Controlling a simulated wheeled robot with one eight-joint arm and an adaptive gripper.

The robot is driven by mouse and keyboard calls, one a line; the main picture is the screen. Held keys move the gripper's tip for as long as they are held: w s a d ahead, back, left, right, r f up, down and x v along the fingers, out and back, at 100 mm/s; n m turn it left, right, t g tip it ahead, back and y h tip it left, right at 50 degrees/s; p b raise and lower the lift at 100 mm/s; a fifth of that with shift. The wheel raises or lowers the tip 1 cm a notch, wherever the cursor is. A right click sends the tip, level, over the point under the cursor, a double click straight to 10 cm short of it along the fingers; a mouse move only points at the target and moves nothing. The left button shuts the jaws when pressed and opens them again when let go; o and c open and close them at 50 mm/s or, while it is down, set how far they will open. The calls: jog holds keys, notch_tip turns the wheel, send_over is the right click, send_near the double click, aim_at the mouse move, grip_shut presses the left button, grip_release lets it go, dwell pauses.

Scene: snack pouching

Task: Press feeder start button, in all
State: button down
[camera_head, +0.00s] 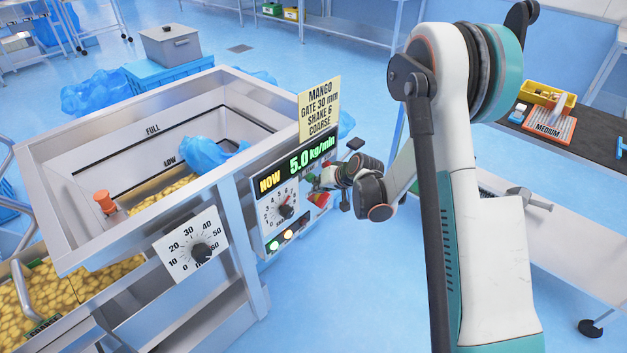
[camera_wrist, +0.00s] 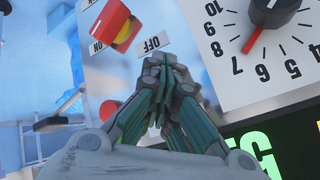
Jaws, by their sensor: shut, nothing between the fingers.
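The feeder's control panel (camera_head: 262,216) is on the hopper's right side. Its display reads NOW 5.0 kg/min. Below the display are a dial (camera_head: 285,211), a green round light or button (camera_head: 273,245) and a pale lit one (camera_head: 289,234). I cannot read which is the start button. The wrist view shows a red button (camera_wrist: 108,110) beside my fingers and a red and yellow rotary switch (camera_wrist: 118,25) with ON and OFF labels. My gripper (camera_head: 322,182) is shut and empty, close in front of the panel. Its fingertips (camera_wrist: 158,62) hide part of the panel; contact cannot be told.
The hopper (camera_head: 45,150) holds yellow pieces and a blue bag (camera_head: 210,154). A sign (camera_head: 319,108) reads MANGO, GATE 30 mm, SHAKE 6, COARSE. A gate dial (camera_head: 201,253) is on the hopper front. A bench (camera_head: 560,130) stands at the right. Blue floor is open between.

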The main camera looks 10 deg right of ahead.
jog(key=shift+s+d, duration=0.55)
jog(key=shift+s, duration=0.15)
jog(key=s+d, duration=0.1)
jog(key=s, duration=0.1)
jog(key=s+d, duration=0.2)
dwell(0.5)
dwell(0.6)
